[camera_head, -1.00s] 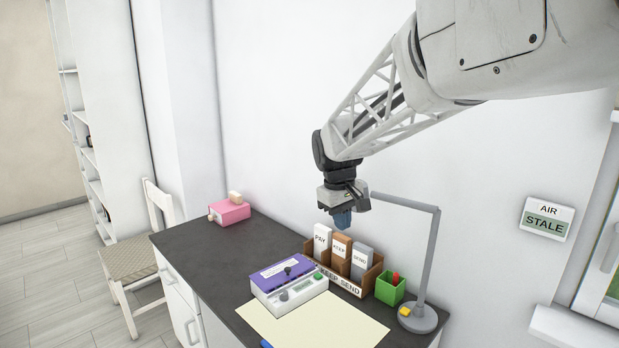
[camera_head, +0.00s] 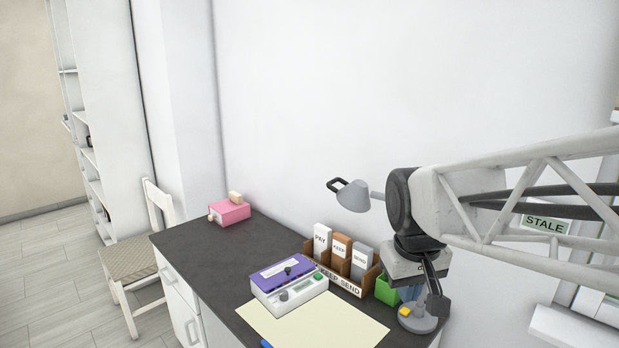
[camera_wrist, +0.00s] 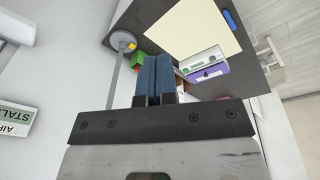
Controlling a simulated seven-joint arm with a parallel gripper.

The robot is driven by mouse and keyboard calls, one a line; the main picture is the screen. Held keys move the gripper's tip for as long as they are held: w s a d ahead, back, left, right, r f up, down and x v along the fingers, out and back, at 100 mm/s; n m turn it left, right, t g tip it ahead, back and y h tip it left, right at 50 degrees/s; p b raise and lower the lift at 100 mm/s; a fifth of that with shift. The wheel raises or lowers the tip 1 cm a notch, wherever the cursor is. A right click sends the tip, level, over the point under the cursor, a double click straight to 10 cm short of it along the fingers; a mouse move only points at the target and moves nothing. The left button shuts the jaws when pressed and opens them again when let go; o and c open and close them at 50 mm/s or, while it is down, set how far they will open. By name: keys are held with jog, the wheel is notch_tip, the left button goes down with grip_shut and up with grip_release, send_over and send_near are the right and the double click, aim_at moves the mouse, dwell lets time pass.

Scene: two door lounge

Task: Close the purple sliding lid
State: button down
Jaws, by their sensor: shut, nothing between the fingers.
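The purple sliding lid (camera_head: 272,278) is on top of a white box-shaped device (camera_head: 290,302) on the dark desk. It has a pale label and a dark knob (camera_head: 289,270). How far the lid stands open is too small to tell. In the wrist view the purple lid (camera_wrist: 207,76) shows beyond the fingers, to the right. My gripper (camera_head: 410,294) is in the air at the right of the device, near the lamp, apart from the lid. Its blue fingers (camera_wrist: 153,62) are together and empty in the wrist view.
A grey lamp (camera_head: 353,196) stands close behind my gripper. A brown letter holder (camera_head: 346,284) and a green box (camera_head: 386,290) stand between the device and my gripper. A cream sheet (camera_head: 318,326) lies in front. A pink box (camera_head: 230,213) is at the far left; the desk's left middle is clear.

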jog(key=s+d+f+m, duration=0.2)
jog(key=s+f, duration=0.2)
jog(key=s, duration=0.7)
jog(key=shift+s+f+t, duration=0.15)
jog(key=shift+s+t, duration=0.2)
jog(key=shift+t, duration=0.05)
jog(key=c, duration=1.8)
grip_release()
